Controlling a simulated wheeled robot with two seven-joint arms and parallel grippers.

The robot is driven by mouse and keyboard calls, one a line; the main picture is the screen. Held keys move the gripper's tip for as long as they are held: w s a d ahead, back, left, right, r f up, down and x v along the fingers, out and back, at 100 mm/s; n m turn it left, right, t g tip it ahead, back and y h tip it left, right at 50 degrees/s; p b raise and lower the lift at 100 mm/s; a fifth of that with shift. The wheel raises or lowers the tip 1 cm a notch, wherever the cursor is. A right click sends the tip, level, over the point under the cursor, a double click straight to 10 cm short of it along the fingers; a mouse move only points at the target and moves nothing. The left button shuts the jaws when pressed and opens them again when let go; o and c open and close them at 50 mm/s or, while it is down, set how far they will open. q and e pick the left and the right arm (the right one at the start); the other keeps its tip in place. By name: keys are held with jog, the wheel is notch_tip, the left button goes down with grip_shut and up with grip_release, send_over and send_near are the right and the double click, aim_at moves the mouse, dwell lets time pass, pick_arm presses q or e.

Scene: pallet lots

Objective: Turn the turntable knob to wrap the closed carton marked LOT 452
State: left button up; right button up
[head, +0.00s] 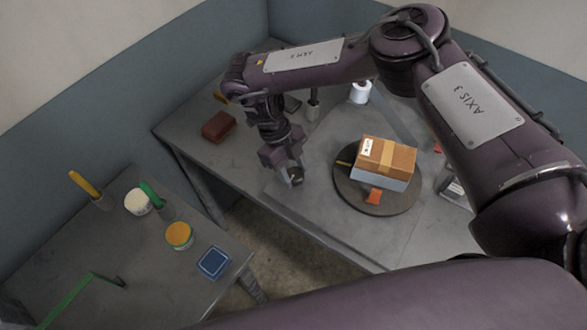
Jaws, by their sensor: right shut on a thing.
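The closed brown carton (398,155) sits on the round dark turntable (350,195). Tape runs over its top, and a white label (367,148) is too small to read. A pale blue-grey band covers the lower part of its visible sides. My right gripper (295,179) points down at the left of the turntable, apart from the carton. It is shut on a small dark piece (297,176), which looks like the knob, mostly hidden by the fingers. My left gripper is not in view.
An orange-red piece (374,196) lies at the turntable's front. A white roll (360,92) stands behind, a dark red block (218,126) at the back left. The left table holds jars (179,235), a blue pad (214,262) and tools. A gap separates the tables.

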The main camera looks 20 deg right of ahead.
jog(key=shift+n, duration=0.6)
jog(key=o, duration=1)
jog(key=b+v, duration=0.1)
jog(key=v, duration=0.6)
jog(key=shift+a+r, duration=0.25)
jog(key=shift+r, duration=0.1)
dwell(0.3)
